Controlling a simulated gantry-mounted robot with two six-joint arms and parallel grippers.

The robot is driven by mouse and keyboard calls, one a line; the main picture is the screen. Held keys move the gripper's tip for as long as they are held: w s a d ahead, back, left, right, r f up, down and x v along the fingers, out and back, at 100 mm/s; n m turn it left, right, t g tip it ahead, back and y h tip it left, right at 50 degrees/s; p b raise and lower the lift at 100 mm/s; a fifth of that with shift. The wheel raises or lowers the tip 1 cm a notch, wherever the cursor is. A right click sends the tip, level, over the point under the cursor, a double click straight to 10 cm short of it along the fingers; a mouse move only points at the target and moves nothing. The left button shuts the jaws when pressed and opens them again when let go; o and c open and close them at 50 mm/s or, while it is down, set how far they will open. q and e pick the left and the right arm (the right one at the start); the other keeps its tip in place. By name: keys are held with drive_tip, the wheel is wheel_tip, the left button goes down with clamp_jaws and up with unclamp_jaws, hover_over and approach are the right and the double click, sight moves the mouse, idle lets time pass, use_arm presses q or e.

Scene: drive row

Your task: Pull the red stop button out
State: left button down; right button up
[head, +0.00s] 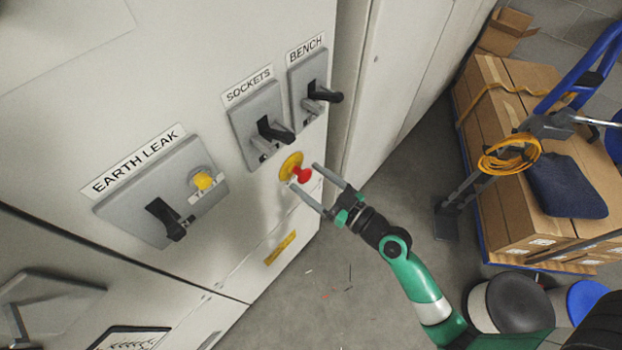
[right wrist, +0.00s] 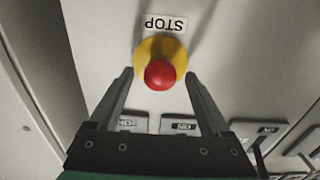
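The red stop button (head: 303,174) stands out from a round yellow base (head: 289,165) on the light cabinet front. In the right wrist view the red button (right wrist: 160,75) shows in front of its yellow base (right wrist: 172,48), under a STOP label (right wrist: 166,23) that appears upside down. My right gripper (head: 304,182) is open, with one finger on each side of the button. In the right wrist view its fingers (right wrist: 158,82) are apart, with a gap between each finger and the button. My left gripper is not in view.
The cabinet carries the SOCKETS switch (head: 262,125), the BENCH switch (head: 312,92) and the EARTH LEAK switch (head: 160,195) with a yellow button (head: 203,181). Cardboard boxes (head: 520,220) on a pallet and a blue trolley stand at the right. Grey floor (head: 400,185) lies between.

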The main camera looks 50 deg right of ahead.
drive_tip(key=shift+s+f, duration=0.1)
drive_tip(key=shift+s, duration=0.3)
drive_tip(key=s+b, duration=0.2)
drive_tip(key=s, duration=0.8)
drive_tip(key=shift+s+b, duration=0.3)
drive_tip(key=shift+s, duration=0.05)
